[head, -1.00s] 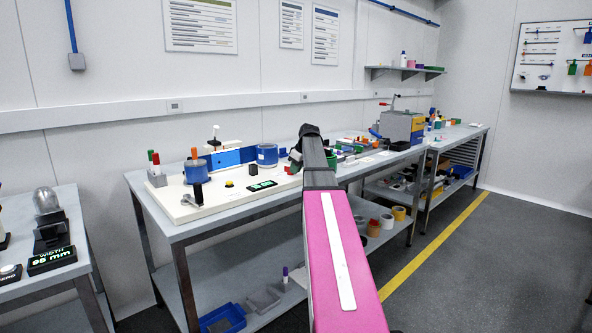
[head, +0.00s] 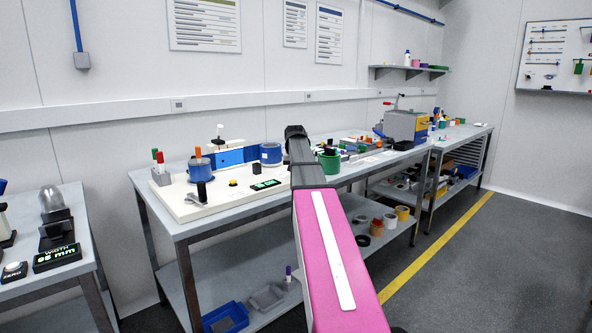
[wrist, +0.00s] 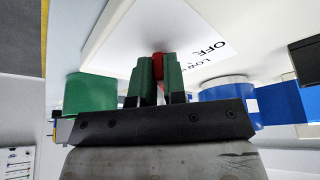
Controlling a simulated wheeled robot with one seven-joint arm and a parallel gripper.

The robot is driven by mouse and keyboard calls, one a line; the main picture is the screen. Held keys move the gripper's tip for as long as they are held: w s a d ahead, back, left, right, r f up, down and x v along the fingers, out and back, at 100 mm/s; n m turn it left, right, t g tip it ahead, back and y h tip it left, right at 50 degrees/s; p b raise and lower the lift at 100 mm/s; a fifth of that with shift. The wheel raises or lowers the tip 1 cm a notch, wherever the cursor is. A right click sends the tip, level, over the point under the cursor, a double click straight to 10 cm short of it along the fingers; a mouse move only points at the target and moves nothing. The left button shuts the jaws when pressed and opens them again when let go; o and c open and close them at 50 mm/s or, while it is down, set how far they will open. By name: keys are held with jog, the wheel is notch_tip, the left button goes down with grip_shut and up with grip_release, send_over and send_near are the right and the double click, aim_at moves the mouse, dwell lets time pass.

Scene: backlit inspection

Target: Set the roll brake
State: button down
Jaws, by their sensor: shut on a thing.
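In the wrist view my gripper (wrist: 158,68) has its green fingers closed on a small red knob (wrist: 159,57). Most of the knob is hidden between the fingers. Just beyond it is a white label plate (wrist: 195,35) with "OFF" and partly covered smaller text, seen turned over. I take the red knob to be the roll brake's handle; its setting cannot be read. A green cylinder (wrist: 90,92) is left of the fingers and a blue cylinder (wrist: 228,89) is right. In the head view my arm hides the fingers and knob.
In the head view a white base board (head: 190,205) carries a blue roll (head: 270,153), an orange-topped blue spool (head: 199,169) and a lit display (head: 265,184). A green cylinder (head: 330,161) stands just right of my arm. A grey machine (head: 405,127) is farther right.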

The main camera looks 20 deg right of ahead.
jog(key=shift+w+a+m+g+h, duration=0.15)
jog(key=shift+m+h, duration=0.1)
jog(key=shift+m, duration=0.5)
jog(key=shift+a+m+g+h, duration=0.2)
jog(key=shift+m, duration=0.5)
jog(key=shift+w+a+m+g+h, duration=0.15)
jog(key=shift+m+h, duration=0.1)
jog(key=shift+m, duration=0.5)
jog(key=c, duration=1.2)
grip_release()
jog(key=v, duration=1)
jog(key=shift+s+a+r, duration=0.15)
jog(key=shift+r, duration=0.15)
jog(key=shift+s, duration=0.1)
